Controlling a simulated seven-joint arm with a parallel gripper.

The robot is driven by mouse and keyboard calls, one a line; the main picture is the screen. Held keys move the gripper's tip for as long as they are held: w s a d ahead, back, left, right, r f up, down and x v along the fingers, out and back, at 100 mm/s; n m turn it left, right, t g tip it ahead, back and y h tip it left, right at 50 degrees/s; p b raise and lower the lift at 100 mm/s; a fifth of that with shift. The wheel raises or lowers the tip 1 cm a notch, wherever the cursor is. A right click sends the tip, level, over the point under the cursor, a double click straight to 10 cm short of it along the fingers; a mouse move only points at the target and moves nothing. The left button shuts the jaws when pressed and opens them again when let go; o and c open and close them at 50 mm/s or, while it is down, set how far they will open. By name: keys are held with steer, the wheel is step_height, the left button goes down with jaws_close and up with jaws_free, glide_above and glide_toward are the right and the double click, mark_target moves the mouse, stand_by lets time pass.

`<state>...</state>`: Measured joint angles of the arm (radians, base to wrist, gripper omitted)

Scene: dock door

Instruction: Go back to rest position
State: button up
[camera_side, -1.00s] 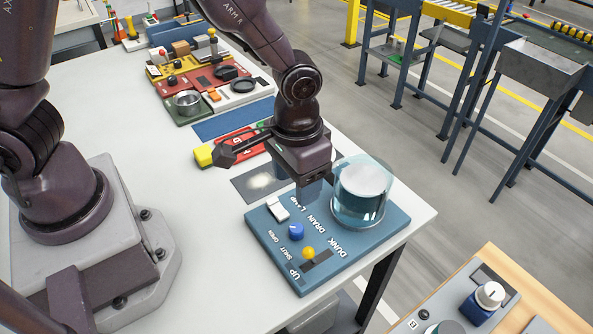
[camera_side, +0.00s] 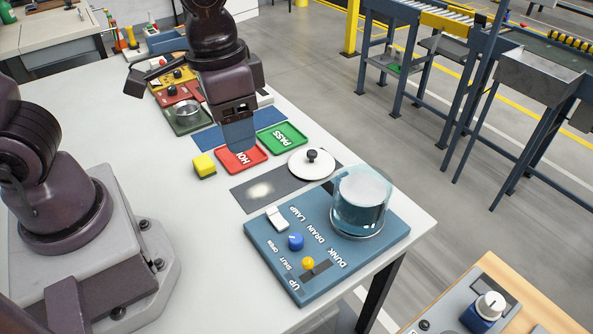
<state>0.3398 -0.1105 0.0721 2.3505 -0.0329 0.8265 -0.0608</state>
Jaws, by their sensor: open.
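My gripper (camera_side: 238,135) hangs in the air above the table, in front of the red HOLD tray from this view. Its fingers point down and are seen edge-on, with nothing visible held in them. My arm reaches in from the top of the picture. No marked rest place shows.
A blue panel (camera_side: 280,262) with switches and a glass tank (camera_side: 362,200) stands at the table's front right. A white lid (camera_side: 312,164) lies behind it. Red (camera_side: 243,162) and green (camera_side: 283,138) trays and a yellow block (camera_side: 204,166) are nearby. The table's left middle is clear.

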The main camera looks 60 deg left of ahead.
steer(key=s+a+r+n+t, duration=0.2)
steer(key=s+a+r+t, duration=0.2)
steer(key=a+r, duration=0.3)
step_height(320, 180, up, 2)
steer(key=shift+s+a+r+t+y, duration=0.15)
steer(key=shift+s+r+t+y, duration=0.2)
steer(key=shift+s, duration=0.3)
steer(key=shift+f, duration=0.1)
stand_by(6.3)
